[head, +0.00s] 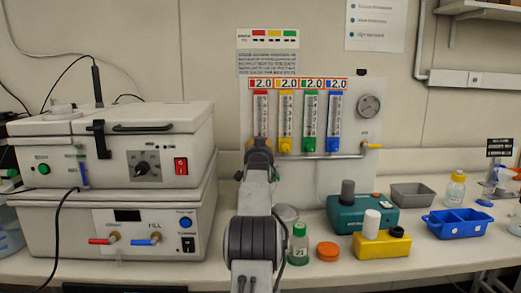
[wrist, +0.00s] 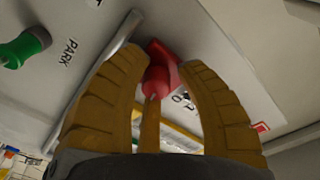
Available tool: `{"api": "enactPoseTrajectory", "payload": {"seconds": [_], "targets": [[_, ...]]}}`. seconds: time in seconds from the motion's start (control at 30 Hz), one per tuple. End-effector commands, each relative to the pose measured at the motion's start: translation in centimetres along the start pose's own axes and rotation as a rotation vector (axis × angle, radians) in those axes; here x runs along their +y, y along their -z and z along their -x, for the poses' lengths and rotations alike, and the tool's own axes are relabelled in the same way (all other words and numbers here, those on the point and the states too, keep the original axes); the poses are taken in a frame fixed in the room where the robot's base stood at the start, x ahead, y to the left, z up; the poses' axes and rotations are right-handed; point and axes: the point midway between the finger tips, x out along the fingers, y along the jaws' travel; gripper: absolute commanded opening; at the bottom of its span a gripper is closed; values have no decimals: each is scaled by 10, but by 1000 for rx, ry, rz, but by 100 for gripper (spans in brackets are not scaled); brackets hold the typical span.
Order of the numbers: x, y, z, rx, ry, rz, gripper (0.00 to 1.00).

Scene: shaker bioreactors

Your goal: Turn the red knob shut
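The red knob shows in the wrist view (wrist: 161,78), on a pale panel between the fingers of my gripper (wrist: 160,62). The orange-brown fingers curve around its sides, with their tips close to it. A narrow middle finger overlaps its lower end. I cannot tell whether the fingers press on it. In the head view my gripper (head: 259,152) is at the foot of the red flow meter (head: 261,115), leftmost of the row on the wall panel, and hides the red knob there.
The yellow (head: 285,146), green (head: 309,145) and blue (head: 333,145) knobs sit close to the right. A boxy instrument (head: 110,217) stands left. A green-capped bottle (head: 299,245) and teal device (head: 362,213) stand on the bench.

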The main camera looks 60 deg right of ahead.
Motion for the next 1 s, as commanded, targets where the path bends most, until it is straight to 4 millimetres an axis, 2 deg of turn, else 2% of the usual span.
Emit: {"api": "enactPoseTrajectory", "payload": {"seconds": [0.03,0.2,0.67,1.0], "targets": [[0,0,0,-1,-1,0,37],[1,0,0,-2,-2,-1,50],[2,0,6,-3,-4,-1,50],[1,0,36,-2,-3,-1,50]]}}
